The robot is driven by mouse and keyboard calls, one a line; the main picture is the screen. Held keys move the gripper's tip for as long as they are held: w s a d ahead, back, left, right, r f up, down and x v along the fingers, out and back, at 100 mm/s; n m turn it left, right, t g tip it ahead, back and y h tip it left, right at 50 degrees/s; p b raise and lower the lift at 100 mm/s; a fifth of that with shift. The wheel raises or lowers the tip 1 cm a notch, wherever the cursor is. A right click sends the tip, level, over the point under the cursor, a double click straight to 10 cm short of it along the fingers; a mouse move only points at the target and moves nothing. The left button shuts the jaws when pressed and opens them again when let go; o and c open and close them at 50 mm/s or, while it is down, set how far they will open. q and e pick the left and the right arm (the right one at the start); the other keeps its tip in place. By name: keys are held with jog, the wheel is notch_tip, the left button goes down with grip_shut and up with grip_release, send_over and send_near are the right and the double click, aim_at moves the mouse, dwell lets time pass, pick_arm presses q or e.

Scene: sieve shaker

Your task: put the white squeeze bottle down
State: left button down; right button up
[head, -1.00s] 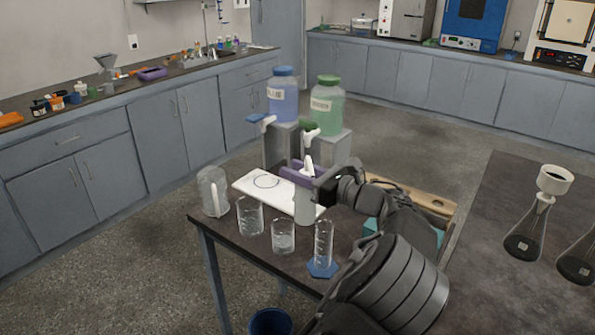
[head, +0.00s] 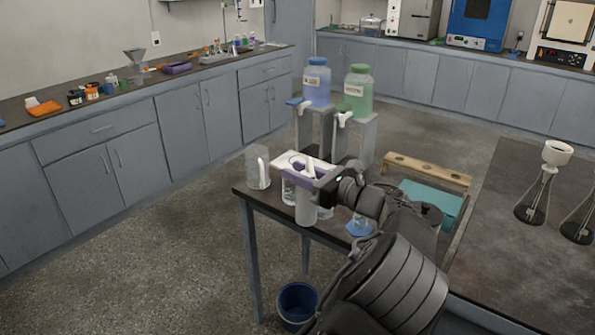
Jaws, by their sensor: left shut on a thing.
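The white squeeze bottle (head: 306,209) is upright in my left gripper (head: 312,183), with its white nozzle pointing up. The gripper is shut around its upper part, and a purple piece shows there too. In the picture the bottle's bottom lies over the front edge of the dark small table (head: 262,200). Whether it touches the table cannot be told. The bottle and gripper cover parts of the glassware and the white board (head: 285,160) behind them. My right gripper is not in view.
A clear jug (head: 257,167) stands at the table's left corner. A beaker (head: 288,191) and a blue-footed cylinder (head: 359,229) stand close to the bottle. Blue (head: 316,85) and green (head: 358,90) carboys stand behind. A blue bin (head: 297,303) is on the floor.

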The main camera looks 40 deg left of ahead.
aim_at(301, 190)
pick_arm(q)
jog(key=shift+t, duration=0.4)
jog(key=f, duration=0.2)
jog(key=d+f, duration=0.1)
jog(key=f, duration=0.1)
jog(key=shift+f, duration=0.35)
jog(key=s+d+f+m+t+h, duration=0.1)
jog(key=s+d+f+m+t, duration=0.1)
jog(key=d, duration=0.6)
jog(key=s+d+f+m+t+h+p, duration=0.1)
jog(key=s+d+f+m+t, duration=0.2)
jog(key=d+f+t, duration=0.2)
jog(key=s+d+f+m+t+h+p, duration=0.1)
jog(key=s+d+f+m+t+h, duration=0.1)
jog(key=d+f, duration=0.5)
jog(key=s+d+t, duration=0.1)
jog(key=d+t, duration=0.1)
jog(key=d, duration=0.3)
jog(key=shift+f+m, duration=0.25)
jog(key=shift+m, duration=0.15)
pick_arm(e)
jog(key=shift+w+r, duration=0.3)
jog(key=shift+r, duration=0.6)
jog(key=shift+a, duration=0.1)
